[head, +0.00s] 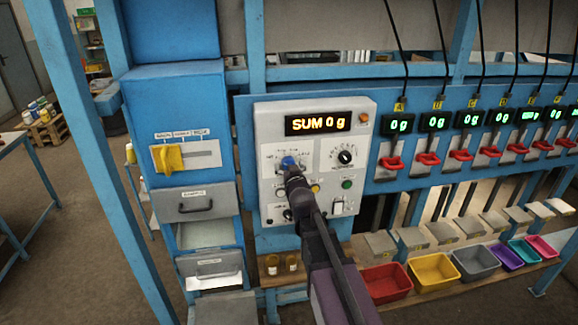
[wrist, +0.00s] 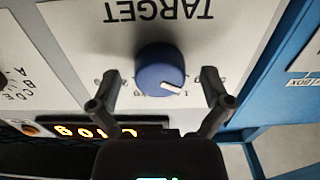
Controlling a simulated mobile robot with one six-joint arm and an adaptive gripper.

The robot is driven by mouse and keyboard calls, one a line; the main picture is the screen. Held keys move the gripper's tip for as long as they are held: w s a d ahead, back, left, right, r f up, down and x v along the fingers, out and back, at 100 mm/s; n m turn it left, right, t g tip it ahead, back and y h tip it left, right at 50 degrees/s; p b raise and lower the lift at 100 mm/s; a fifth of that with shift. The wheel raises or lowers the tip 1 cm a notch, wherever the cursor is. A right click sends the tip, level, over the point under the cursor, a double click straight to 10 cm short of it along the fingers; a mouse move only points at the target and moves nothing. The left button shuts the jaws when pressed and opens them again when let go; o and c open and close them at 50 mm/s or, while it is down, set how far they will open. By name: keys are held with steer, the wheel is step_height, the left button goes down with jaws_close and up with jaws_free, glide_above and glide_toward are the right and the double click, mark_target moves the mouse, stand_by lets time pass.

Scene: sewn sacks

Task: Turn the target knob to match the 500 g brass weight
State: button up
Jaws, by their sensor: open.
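The target knob (wrist: 160,68) is round and blue in the wrist view, under an upside-down TARGET label. Its white pointer line points right and slightly down in that picture. My gripper (wrist: 161,80) is open, with one finger on each side of the knob and gaps between them. In the head view the blue knob (head: 288,161) shows just above my gripper (head: 293,175), which hides part of its dial. Two small brass-coloured cylinders stand on the wooden shelf below the panel, a left one (head: 272,266) and a right one (head: 291,263); their markings are unreadable.
The grey panel (head: 361,115) has a display (head: 318,123) reading SUM 0 g, a black knob (head: 345,157) and buttons. A blue cabinet with a yellow handle (head: 170,158) stands left.

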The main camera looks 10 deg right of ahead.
steer(key=s, duration=0.7)
steer(key=shift+s, duration=0.2)
steer(key=s+d+f+g+b, duration=0.1)
steer(key=s+f+g+b, duration=0.25)
steer(key=f, duration=0.65)
steer(key=s+f+g+b, duration=0.2)
steer(key=f+g+b, duration=0.3)
steer(key=f, duration=0.6)
steer(key=s+a+f+g+b, duration=0.1)
steer(key=s+f+g+b, duration=0.8)
steer(key=s+f, duration=0.6)
steer(key=shift+s, duration=0.4)
